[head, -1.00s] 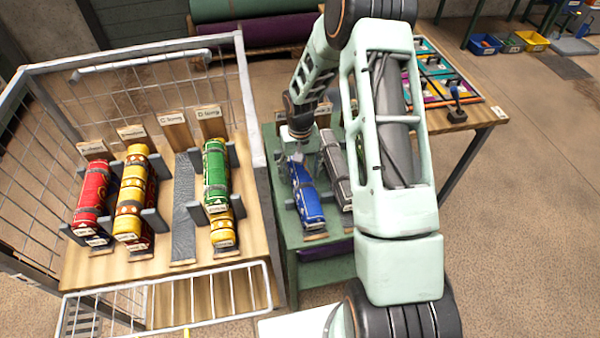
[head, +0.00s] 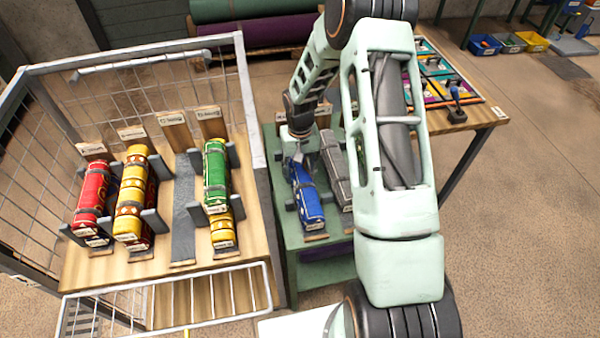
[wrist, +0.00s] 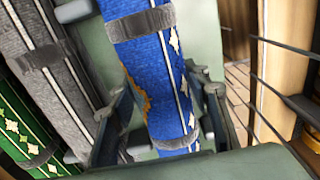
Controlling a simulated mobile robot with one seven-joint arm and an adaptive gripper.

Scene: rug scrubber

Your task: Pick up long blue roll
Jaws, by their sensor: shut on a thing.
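The long blue roll (head: 308,204) lies on the green table (head: 283,240), beside a grey roll. In the wrist view the blue roll (wrist: 158,75) has white and yellow patterning and grey straps around it. My gripper (head: 300,160) is at the far part of the blue roll in the head view. In the wrist view its fingers (wrist: 165,125) are on both sides of the roll, shut on it. The head view does not clearly show the fingertips. I cannot tell whether the roll is off its supports.
A grey roll (head: 334,165) lies close to the right of the blue roll. A wire-sided cart (head: 255,120) at the left holds red (head: 92,190), yellow (head: 131,195) and green (head: 215,170) rolls between grey dividers. A bare slot (head: 184,215) lies between the yellow and green rolls.

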